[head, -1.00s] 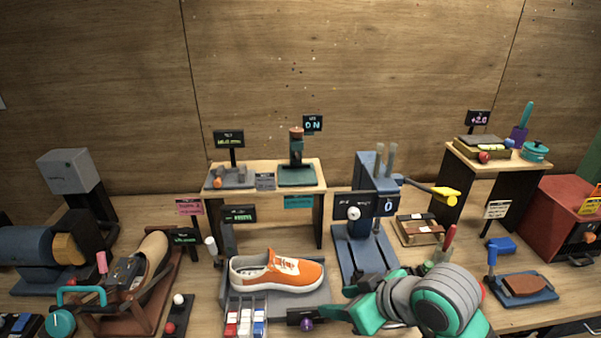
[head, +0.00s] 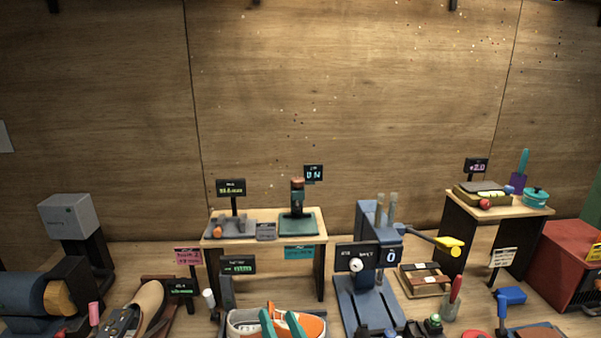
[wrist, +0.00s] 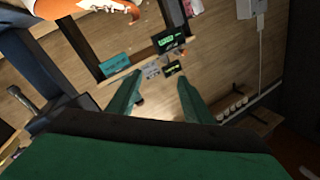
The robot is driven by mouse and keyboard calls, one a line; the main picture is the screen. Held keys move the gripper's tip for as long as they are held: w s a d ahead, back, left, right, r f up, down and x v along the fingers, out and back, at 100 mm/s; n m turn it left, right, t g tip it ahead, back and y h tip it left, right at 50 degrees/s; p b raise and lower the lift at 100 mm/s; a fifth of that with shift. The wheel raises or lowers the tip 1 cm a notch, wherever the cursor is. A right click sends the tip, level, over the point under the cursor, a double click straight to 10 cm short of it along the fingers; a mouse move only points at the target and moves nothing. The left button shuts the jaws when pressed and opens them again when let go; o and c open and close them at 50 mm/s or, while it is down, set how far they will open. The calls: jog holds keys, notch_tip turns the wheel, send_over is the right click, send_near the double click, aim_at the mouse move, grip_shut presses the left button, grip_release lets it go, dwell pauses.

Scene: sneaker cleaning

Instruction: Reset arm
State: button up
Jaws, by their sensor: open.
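My gripper (head: 279,324) shows at the bottom centre of the head view as two teal fingertips in front of the sneaker. In the wrist view my gripper (wrist: 160,92) has its two green fingers spread apart with nothing between them. The orange and white sneaker (head: 312,325) sits at the bottom centre of the head view, partly hidden by the fingertips and cut by the frame edge. A piece of the orange sneaker (wrist: 105,5) also shows at the top left of the wrist view.
A blue press-like stand (head: 366,290) with a yellow-tipped lever is right of the sneaker. A small raised shelf (head: 316,262) stands behind it, another shelf (head: 459,237) at the right. A red box (head: 570,262) is at far right, a grinder-like machine (head: 25,297) at far left.

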jog(key=s+f+m+h, duration=0.5)
jog(key=s+f+h, duration=0.3)
jog(key=s+f, duration=0.9)
jog(key=s+d+f+n+g, duration=0.1)
jog(key=s+d+f+n, duration=0.1)
jog(key=s, duration=0.8)
jog(key=s+d+f+n+g, duration=0.1)
jog(key=s+n, duration=0.3)
jog(key=s, duration=0.6)
jog(key=shift+s+d+f+y, duration=0.15)
jog(key=shift+d+f+y, duration=0.2)
jog(key=shift+d, duration=0.3)
